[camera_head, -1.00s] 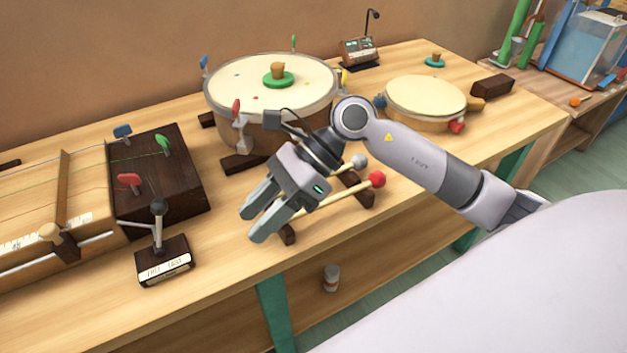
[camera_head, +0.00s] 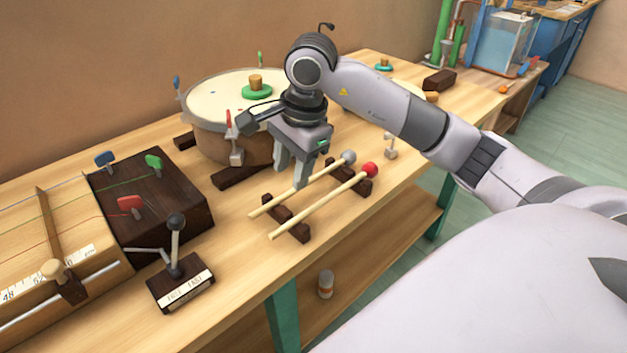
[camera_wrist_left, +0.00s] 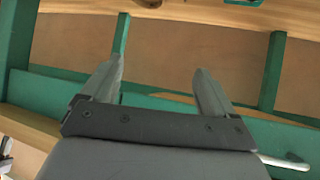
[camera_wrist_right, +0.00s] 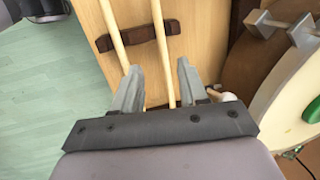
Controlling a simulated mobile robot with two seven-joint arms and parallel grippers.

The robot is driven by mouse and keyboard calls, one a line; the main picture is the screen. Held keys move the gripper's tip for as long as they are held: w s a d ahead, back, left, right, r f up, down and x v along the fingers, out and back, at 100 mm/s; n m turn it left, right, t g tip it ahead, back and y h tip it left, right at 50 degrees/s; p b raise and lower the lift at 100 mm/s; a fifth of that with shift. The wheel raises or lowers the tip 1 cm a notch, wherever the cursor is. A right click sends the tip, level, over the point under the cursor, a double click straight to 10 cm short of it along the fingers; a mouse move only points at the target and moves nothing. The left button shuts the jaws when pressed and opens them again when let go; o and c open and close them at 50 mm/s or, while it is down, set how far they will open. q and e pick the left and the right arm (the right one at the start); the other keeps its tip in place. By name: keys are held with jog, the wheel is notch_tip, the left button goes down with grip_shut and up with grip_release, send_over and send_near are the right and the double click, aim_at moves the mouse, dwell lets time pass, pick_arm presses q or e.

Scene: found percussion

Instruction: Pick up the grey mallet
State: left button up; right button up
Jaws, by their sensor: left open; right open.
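The grey mallet has a pale wooden handle (camera_head: 268,205) and a round grey head (camera_head: 348,157). It lies across two dark wooden rests (camera_head: 290,228), beside a red-headed mallet (camera_head: 322,205). My right gripper (camera_head: 292,173) is open, pointing down over the grey mallet's handle. In the right wrist view, the grey mallet's handle (camera_wrist_right: 161,40) runs between the open fingers, nearer the right one; the red mallet's handle (camera_wrist_right: 112,30) passes by the left finger. Contact cannot be told. My left gripper (camera_wrist_left: 158,65) is open and empty near green table framing, outside the head view.
A large drum (camera_head: 225,135) stands behind my right gripper. A dark block with coloured pegs (camera_head: 165,205) and a small labelled stand (camera_head: 182,290) are on the left. Bare table top (camera_head: 235,255) lies in front of the rests. A small bottle (camera_head: 326,284) stands on the lower shelf.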

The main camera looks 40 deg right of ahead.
aim_at(292, 191)
jog(key=shift+h, duration=0.3)
jog(key=shift+w+d+f+b, duration=0.15)
jog(key=shift+w+f, duration=0.15)
jog(key=shift+f, duration=0.75)
jog(key=shift+w+d+f+b, duration=0.15)
jog(key=shift+w+f, duration=0.15)
jog(key=shift+f, duration=0.8)
jog(key=shift+w+d+f, duration=0.15)
jog(key=shift+w+f, duration=0.15)
jog(key=shift+f, duration=0.75)
grip_shut()
